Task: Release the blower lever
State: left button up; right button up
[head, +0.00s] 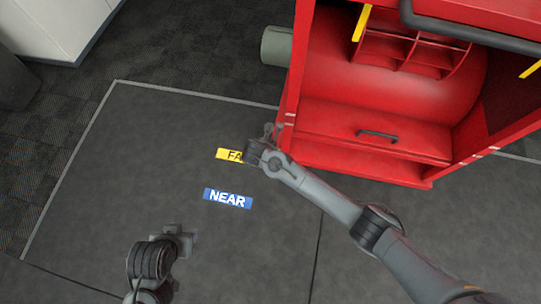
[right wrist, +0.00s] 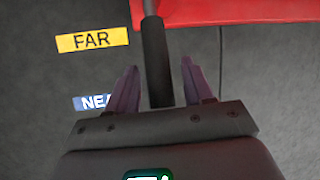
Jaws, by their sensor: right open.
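A dark cylindrical bar, which looks like the blower lever (right wrist: 156,55), runs down from the red machine's edge in the right wrist view. Its lower end lies between the two fingers of my right gripper (right wrist: 159,85), with a gap on each side. The right gripper (head: 272,131) is open, beside the left side of the red machine (head: 365,115) in the head view. There the lever is too small or hidden to make out clearly. My left gripper (head: 187,241) is at the lower left over the floor, apart from everything. Its fingers are too unclear to read.
A yellow FAR label (head: 229,155) and a blue NEAR label (head: 228,198) lie on the dark floor mat (head: 130,140). A grey-green cylinder (head: 276,45) stands at the machine's left. A white cabinet (head: 60,25) is at top left. The mat's left side is clear.

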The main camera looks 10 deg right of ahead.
jog(key=shift+f, duration=0.1)
jog(key=shift+c, duration=1.2)
grip_shut()
